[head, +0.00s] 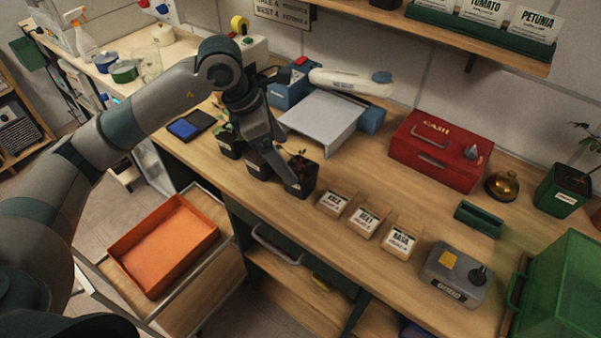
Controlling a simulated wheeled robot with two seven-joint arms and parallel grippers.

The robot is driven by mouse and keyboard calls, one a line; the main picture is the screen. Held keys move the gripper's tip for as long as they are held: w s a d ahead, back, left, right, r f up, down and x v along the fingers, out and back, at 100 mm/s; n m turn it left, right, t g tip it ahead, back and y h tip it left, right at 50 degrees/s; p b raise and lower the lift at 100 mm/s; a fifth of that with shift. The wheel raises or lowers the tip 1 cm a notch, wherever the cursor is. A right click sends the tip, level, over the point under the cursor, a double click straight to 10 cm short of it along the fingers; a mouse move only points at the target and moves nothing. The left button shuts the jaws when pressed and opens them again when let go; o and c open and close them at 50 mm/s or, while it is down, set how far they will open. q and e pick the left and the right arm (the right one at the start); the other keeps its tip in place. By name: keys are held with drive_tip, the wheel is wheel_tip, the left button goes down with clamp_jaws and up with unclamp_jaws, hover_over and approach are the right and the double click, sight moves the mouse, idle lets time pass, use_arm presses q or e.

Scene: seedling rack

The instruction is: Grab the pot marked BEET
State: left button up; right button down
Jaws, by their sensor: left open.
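Three small black pots stand in a row near the front edge of the wooden bench: a left pot (229,147), a middle pot (256,168) and a right pot (302,182). The right pot holds a small plant with dark reddish leaves. I cannot read a BEET mark on any pot. A small card stand (366,221) to the right seems to read BEET, between two similar stands. My left gripper (268,155) is open and points down over the row, around the middle and right pots. It partly hides them, and I cannot tell whether it touches them.
An orange tray (165,245) sits on a low cart at left. A grey sloped stand (322,121), a red CASH box (441,150) and a grey device (455,272) are on the bench. A green crate (565,290) is at right.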

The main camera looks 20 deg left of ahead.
sight(298, 168)
use_arm(q)
drive_tip(key=shift+p+x, duration=0.35)
drive_tip(key=shift+x, duration=0.85)
drive_tip(key=shift+w+d+f, duration=0.1)
drive_tip(key=shift+d+f, duration=0.1)
drive_tip(key=shift+f, duration=0.35)
drive_tip(key=shift+w+d+f+p, duration=0.2)
drive_tip(key=shift+d+f+p, duration=0.3)
drive_tip(key=shift+p, duration=0.35)
drive_tip(key=p+x, duration=0.1)
drive_tip(key=x, duration=0.2)
drive_tip(key=shift+w+d, duration=0.1)
drive_tip(key=shift+w+d+f, duration=0.1)
drive_tip(key=shift+f, duration=0.3)
drive_tip(key=c, duration=1.2)
drive_tip(key=shift+r, duration=0.2)
drive_tip(key=shift+c, duration=0.2)
